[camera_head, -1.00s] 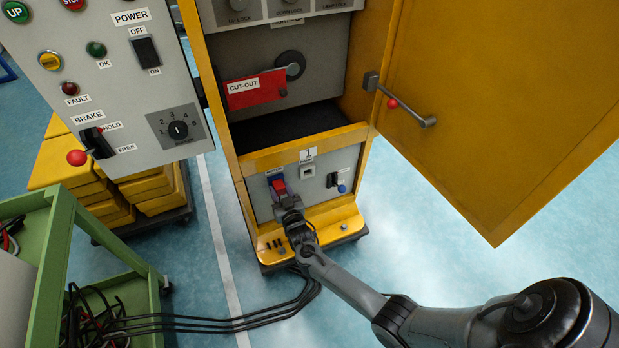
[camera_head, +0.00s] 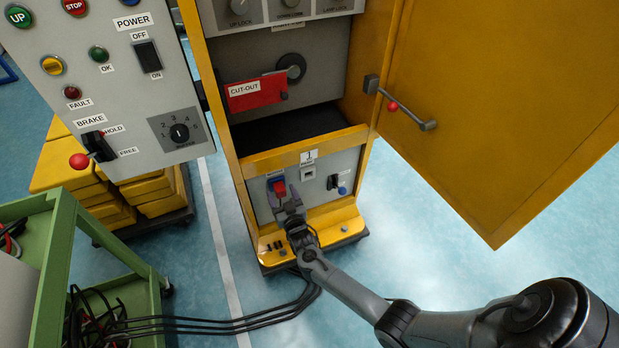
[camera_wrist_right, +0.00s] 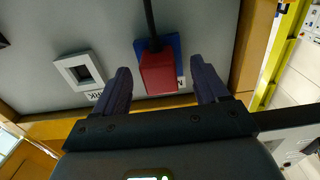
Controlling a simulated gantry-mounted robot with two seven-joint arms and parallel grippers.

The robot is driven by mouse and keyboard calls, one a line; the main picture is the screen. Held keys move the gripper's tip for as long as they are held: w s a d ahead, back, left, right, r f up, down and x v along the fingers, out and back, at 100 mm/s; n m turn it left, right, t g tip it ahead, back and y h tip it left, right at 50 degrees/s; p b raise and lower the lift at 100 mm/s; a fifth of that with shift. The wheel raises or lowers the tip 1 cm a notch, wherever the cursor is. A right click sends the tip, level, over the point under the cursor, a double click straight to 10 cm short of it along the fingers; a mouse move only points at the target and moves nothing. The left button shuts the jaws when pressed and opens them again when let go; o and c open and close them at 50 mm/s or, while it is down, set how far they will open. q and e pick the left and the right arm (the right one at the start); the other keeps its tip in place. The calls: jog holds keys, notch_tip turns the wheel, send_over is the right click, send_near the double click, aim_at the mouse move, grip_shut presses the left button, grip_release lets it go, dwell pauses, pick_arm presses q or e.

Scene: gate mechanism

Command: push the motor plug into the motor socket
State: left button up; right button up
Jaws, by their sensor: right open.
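The motor plug is a red block (camera_head: 280,188) at the blue motor socket (camera_head: 270,181) on the grey lower panel of the yellow cabinet. In the right wrist view the red plug (camera_wrist_right: 157,74) covers the middle of the blue socket (camera_wrist_right: 174,45), with a black cable running from it. How deep it sits cannot be told. My right gripper (camera_head: 290,203) is just below the plug in the head view. In the right wrist view its open fingers (camera_wrist_right: 164,88) stand apart on either side of the plug, with gaps. My left gripper is not in view.
A pale square socket (camera_head: 308,173) and a blue round part (camera_head: 342,190) are right of the plug. A yellow ledge (camera_head: 330,226) juts out below. The open yellow door (camera_head: 500,100) stands at right. Black cables (camera_head: 220,322) cross the floor to a green cart (camera_head: 60,240).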

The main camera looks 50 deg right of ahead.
jog(key=s+d+p+v, duration=0.1)
jog(key=d+p+v, duration=0.2)
jog(key=p+v, duration=0.9)
jog(key=s+a+r+n+g+y+p, duration=0.25)
jog(key=s+a+r, duration=0.25)
jog(key=r, duration=0.3)
jog(key=s+a+r+n+g+y+p, duration=0.1)
jog(key=s+a+r+g+y+p, duration=0.3)
jog(key=r, duration=0.4)
jog(key=s+a+r+n+g+y+p, duration=0.1)
jog(key=s+a+r+n+p, duration=0.1)
jog(key=s+a+r, duration=0.5)
jog(key=s+r+n+g, duration=0.1)
jog(key=s+r+g, duration=0.35)
jog(key=s, duration=0.25)
notch_tip(320, 180, up, 37)
jog(key=d+p, duration=0.1)
jog(key=p, duration=3.6)
jog(key=shift+s+r+g+p, duration=0.2)
jog(key=shift+s+g+p, duration=0.15)
jog(key=shift+g+p, duration=0.05)
